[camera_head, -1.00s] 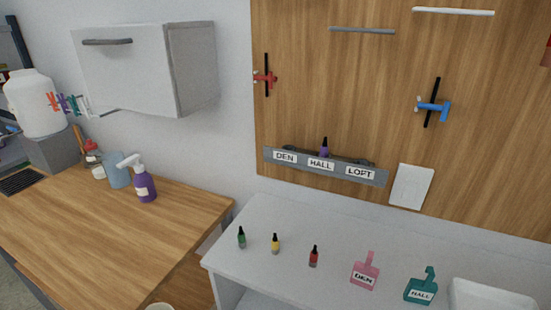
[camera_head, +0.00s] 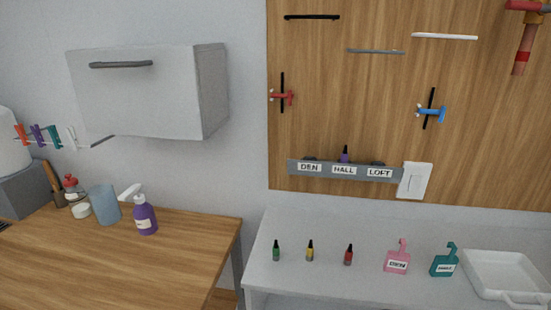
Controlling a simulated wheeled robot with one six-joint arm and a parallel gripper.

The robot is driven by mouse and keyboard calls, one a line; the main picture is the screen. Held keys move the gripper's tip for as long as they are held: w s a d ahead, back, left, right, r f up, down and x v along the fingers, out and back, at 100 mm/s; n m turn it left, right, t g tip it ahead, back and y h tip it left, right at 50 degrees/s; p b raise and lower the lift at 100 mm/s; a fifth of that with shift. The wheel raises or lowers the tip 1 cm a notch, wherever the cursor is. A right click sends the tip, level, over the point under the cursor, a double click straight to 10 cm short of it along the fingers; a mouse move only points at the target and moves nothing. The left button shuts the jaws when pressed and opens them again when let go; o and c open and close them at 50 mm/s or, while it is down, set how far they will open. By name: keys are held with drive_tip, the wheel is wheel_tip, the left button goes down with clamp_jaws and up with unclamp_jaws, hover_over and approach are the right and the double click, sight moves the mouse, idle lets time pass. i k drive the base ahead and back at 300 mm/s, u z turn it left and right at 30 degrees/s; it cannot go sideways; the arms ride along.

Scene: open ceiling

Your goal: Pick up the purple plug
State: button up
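The purple plug (camera_head: 345,154) is a small piece with a dark tip. It stands upright in the grey rack (camera_head: 324,175) on the wooden wall panel, behind the middle label, HALL. The rack's other labels read DEN on the left and LOFT on the right. The plug's lower part is hidden by the rack's front. Similar green (camera_head: 276,251), yellow (camera_head: 310,251) and red (camera_head: 349,255) plugs stand in a row on the white counter below. My gripper is not in view.
The white counter (camera_head: 375,230) also holds a pink DEN tag (camera_head: 397,261), a teal HALL tag (camera_head: 444,265) and a white tray (camera_head: 503,275). A purple pump bottle (camera_head: 146,217) stands on the wooden worktop (camera_head: 120,265). A white cabinet (camera_head: 150,90) juts out at upper left.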

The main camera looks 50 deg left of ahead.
sight(344, 155)
drive_tip(key=u, duration=1.25)
drive_tip(key=i, duration=1)
